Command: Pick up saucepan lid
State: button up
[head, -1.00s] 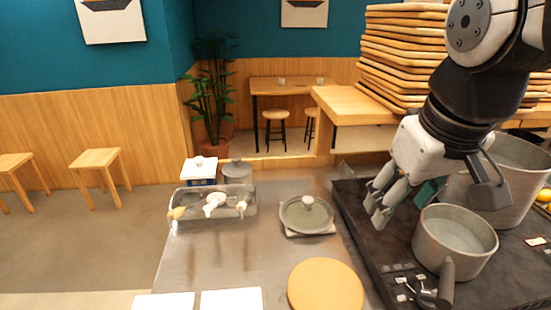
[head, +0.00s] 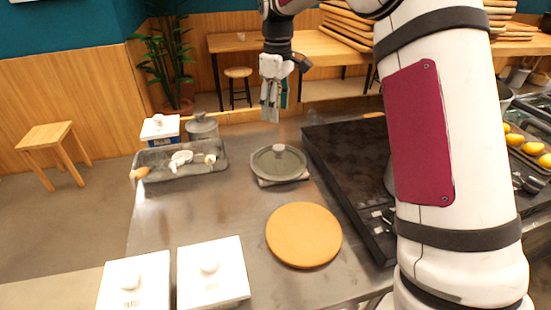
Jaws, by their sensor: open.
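The saucepan lid (head: 279,162) is round and grey with a pale knob on top. It lies on a small flat base on the metal counter, left of the black stove. My gripper (head: 270,115) is open and empty, fingers pointing down. In the picture it is just above the lid and slightly left of its knob. It is apart from the lid; how far behind or above it is hard to tell. The saucepan is hidden behind my arm.
A tray with utensils (head: 182,160) is left of the lid, with a grey pot (head: 202,127) behind it. A round wooden board (head: 304,235) and two white boxes (head: 212,273) are in front. The black stove (head: 345,160) is at right. Metal counter between them is bare.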

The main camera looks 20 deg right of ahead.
send_near(279, 146)
jog(key=f, duration=0.5)
jog(key=shift+s+a+f, duration=0.15)
jog(key=shift+s+a, duration=0.1)
jog(key=shift+a, duration=0.05)
jog(key=shift+w+d+f+p, duration=0.1)
jog(key=shift+d+f+p, duration=0.05)
jog(key=shift+f, duration=1.15)
jog(key=shift+w+d+f+p, duration=0.1)
jog(key=shift+f+p, duration=0.05)
jog(key=shift+f, duration=1.15)
grip_shut()
